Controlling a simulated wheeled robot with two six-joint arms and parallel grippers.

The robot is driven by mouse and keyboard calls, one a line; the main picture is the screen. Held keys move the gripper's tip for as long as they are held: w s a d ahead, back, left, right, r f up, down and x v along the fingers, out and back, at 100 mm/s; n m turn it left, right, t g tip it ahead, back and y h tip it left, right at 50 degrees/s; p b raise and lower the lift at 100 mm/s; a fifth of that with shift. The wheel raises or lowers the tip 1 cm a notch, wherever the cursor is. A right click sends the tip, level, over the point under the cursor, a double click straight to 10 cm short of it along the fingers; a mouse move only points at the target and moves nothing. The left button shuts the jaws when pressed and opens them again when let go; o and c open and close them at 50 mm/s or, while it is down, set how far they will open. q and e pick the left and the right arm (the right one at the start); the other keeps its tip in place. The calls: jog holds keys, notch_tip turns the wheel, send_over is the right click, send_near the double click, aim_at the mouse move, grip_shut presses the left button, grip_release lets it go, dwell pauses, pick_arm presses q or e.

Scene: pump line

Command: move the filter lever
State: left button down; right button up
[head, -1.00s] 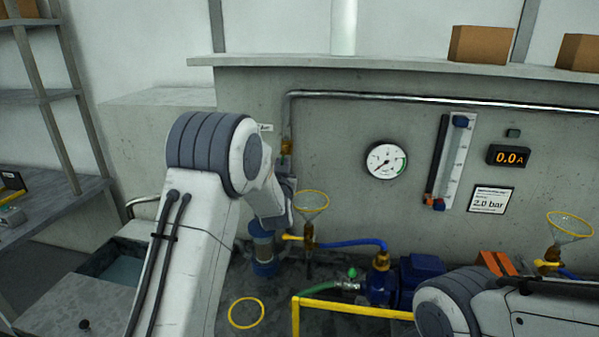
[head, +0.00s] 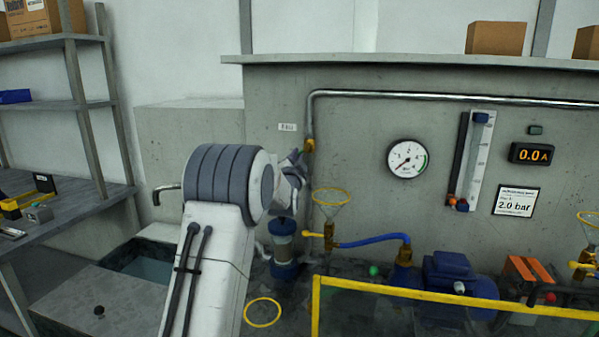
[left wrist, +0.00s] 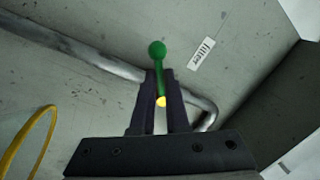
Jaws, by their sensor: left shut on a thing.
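The filter lever has a green ball knob (left wrist: 157,50) on a thin green stem, with a yellow spot near its lower end, in the left wrist view. My left gripper (left wrist: 164,76) is shut on the stem, and the knob sticks out past the fingertips. In the head view my left gripper (head: 298,160) is at the wall near a brass fitting (head: 308,145) on the pipe. The lever cannot be made out there. A blue-ended filter cylinder (head: 284,240) stands below my wrist. My right gripper is not in view.
A metal pipe (head: 430,97) runs along the wall. A wire funnel (head: 330,197), blue hose (head: 370,240) and blue pump (head: 450,275) are right of my arm. A yellow rail (head: 420,292) crosses the front. A white label (left wrist: 201,54) is beside the knob.

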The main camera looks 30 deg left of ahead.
pick_arm(q)
jog(key=m+b, duration=0.2)
jog(key=m, duration=0.1)
jog(key=r+m+h+b, duration=0.1)
jog(key=m+b, duration=0.1)
jog(key=m+t+h+b, duration=0.1)
jog(key=m+b, duration=0.1)
jog(key=m, duration=0.1)
jog(key=shift+s+a+r+m+b, duration=0.1)
jog(key=shift+a+r+m+b, duration=0.2)
jog(key=shift+a+r+b, duration=0.1)
jog(key=c, duration=0.9)
grip_release()
jog(key=shift+s, duration=0.1)
